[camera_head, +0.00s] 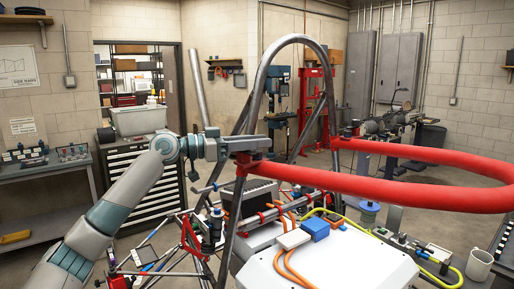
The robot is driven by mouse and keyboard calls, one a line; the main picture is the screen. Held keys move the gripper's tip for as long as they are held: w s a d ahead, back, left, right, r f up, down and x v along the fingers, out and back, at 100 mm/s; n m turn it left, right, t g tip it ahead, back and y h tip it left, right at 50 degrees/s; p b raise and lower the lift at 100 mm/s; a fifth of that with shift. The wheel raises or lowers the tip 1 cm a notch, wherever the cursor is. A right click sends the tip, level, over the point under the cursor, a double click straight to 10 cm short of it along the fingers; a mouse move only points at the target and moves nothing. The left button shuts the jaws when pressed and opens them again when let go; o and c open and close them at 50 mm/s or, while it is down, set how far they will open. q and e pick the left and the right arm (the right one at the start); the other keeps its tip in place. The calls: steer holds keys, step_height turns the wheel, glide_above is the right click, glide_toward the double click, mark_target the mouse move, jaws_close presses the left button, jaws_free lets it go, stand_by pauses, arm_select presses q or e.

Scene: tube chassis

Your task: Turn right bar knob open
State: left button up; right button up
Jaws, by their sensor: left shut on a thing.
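A red padded bar (420,196) loops out to the right from the tube chassis (262,85). One end of the bar meets the near tube at a red clamp (247,161). Another red joint (338,143) holds the far end. My left gripper (264,144) reaches in from the left at the near tube, just above the red clamp. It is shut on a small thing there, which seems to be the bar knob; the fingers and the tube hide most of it. Whether the knob is turned cannot be seen. My right gripper is not in view.
The white chassis panel (345,264) with orange and yellow cables lies below the bar. Dense tubes and a dark box (250,194) sit under my left gripper. A drawer cabinet (142,170) stands behind my arm. Open floor (470,150) lies at the right back.

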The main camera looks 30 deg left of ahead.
arm_select(q)
steer(key=o, duration=1.1)
steer(key=shift+c, duration=0.2)
steer(key=shift+a, duration=0.1)
steer(key=shift+s, duration=0.1)
steer(key=shift+s+a+f+b, duration=0.1)
steer(key=shift+s+a+b, duration=0.2)
steer(key=shift+b, duration=0.05)
arm_select(e)
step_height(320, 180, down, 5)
steer(key=b, duration=0.4)
arm_select(q)
steer(key=b+v, duration=0.4)
steer(key=v, duration=1.2)
steer(key=shift+s+a, duration=0.15)
steer(key=shift+a, duration=0.05)
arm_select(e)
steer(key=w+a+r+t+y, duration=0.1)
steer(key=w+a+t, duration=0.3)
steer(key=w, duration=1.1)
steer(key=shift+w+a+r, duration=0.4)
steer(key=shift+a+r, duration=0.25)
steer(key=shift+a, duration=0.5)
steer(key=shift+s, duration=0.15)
